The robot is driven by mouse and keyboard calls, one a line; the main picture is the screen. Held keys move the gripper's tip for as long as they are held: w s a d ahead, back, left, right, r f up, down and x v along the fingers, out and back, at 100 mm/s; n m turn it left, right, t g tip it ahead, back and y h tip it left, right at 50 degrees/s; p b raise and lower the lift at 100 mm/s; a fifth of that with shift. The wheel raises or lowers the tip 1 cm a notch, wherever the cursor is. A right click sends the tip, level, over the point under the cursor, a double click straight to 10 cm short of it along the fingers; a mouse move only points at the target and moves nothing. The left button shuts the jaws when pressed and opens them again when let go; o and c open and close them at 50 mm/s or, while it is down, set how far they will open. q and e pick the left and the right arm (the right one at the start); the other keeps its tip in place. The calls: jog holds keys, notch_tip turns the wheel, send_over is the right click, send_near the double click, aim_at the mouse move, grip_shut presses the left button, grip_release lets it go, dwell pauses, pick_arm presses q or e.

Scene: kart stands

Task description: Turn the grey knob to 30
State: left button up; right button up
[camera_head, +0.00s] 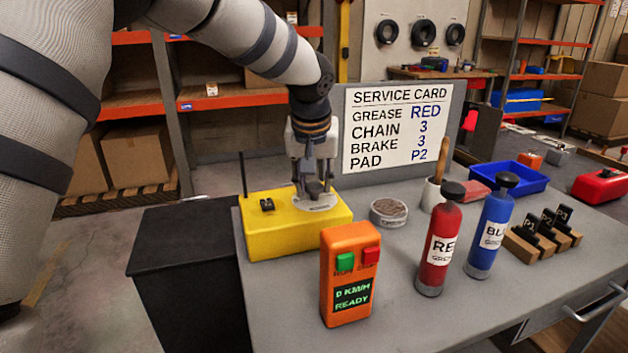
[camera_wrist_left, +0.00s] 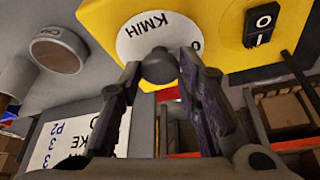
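The yellow box (camera_head: 270,234) stands on the grey bench, with a white dial disc (camera_head: 322,202) on its top. The disc reads KM/H in the left wrist view (camera_wrist_left: 138,41). The grey knob (camera_wrist_left: 160,66) stands up from the disc; its pointer and setting cannot be made out. My left gripper (camera_head: 314,190) reaches down over the disc. In the left wrist view its two fingers (camera_wrist_left: 161,70) lie on either side of the knob and appear closed against it. A black rocker switch (camera_head: 267,204) sits on the box beside the disc. My right gripper is not in view.
An orange handset (camera_head: 350,275) reading 0 KM/H READY stands in front of the box. A round tin (camera_head: 388,213), red bottle (camera_head: 438,245) and blue bottle (camera_head: 490,232) stand to the right. A service card (camera_head: 397,128) rises behind.

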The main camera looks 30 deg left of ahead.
pick_arm(q)
jog(key=c, duration=0.4)
